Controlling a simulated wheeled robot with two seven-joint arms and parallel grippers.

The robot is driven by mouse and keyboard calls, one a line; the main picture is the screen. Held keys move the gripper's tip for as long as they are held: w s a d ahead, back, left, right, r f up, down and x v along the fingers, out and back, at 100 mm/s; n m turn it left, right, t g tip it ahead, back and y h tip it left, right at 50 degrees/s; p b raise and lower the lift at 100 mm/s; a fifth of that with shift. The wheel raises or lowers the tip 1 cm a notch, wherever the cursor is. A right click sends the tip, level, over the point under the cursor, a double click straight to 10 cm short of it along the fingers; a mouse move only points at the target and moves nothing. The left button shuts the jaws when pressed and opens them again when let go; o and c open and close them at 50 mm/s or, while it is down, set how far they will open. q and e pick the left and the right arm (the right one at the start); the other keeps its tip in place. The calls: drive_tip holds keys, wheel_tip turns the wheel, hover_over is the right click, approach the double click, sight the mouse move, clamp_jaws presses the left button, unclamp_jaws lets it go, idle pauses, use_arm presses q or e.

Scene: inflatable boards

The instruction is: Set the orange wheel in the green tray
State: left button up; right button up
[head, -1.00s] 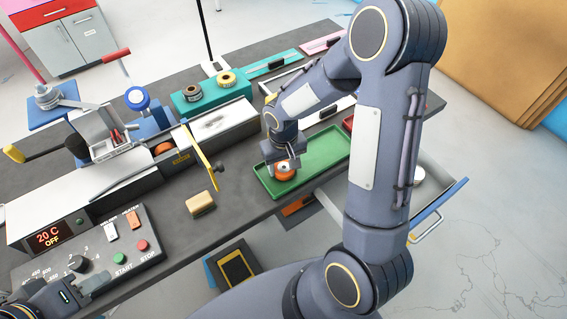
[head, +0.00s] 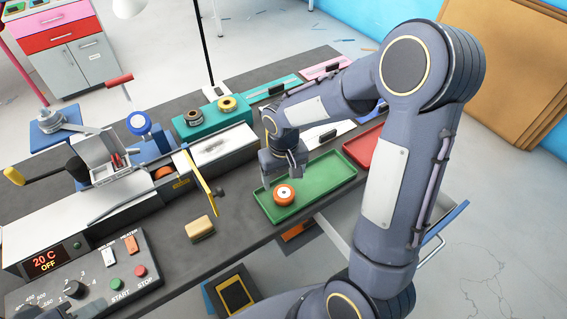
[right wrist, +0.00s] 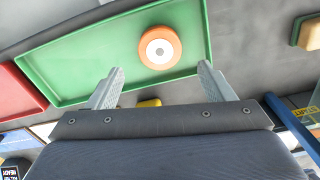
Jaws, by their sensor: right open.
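The orange wheel (head: 284,194) lies flat in the green tray (head: 325,182), toward the tray's left end in the head view. In the right wrist view the orange wheel (right wrist: 159,48) rests on the floor of the green tray (right wrist: 85,62), with a pale hub and grey centre. My right gripper (head: 283,178) is above and behind the wheel, apart from it. In the right wrist view its two fingers (right wrist: 160,84) are spread wide with nothing between them. My left gripper (head: 85,289) shows only doubtfully, if at all, so I leave its jaws unjudged.
A red tray (head: 364,152) stands right of the green one. A tan block (head: 200,229) lies on the dark bench to the left. A teal stand (head: 208,117) with two tape rolls is behind. A yellow lever (head: 200,183) rises left of the gripper.

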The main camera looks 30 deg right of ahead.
sight(283, 191)
drive_tip(key=s+r+t+y, duration=0.2)
drive_tip(key=s+r+t, duration=0.1)
drive_tip(key=s+r, duration=0.75)
drive_tip(key=s+a+r+t+y, duration=0.1)
drive_tip(key=s+a+r+t, duration=0.1)
drive_tip(key=s, duration=0.5)
drive_tip(key=shift+a+r+t+y, duration=0.3)
drive_tip(key=shift+a+r+y, duration=0.15)
drive_tip(key=shift+a, duration=0.35)
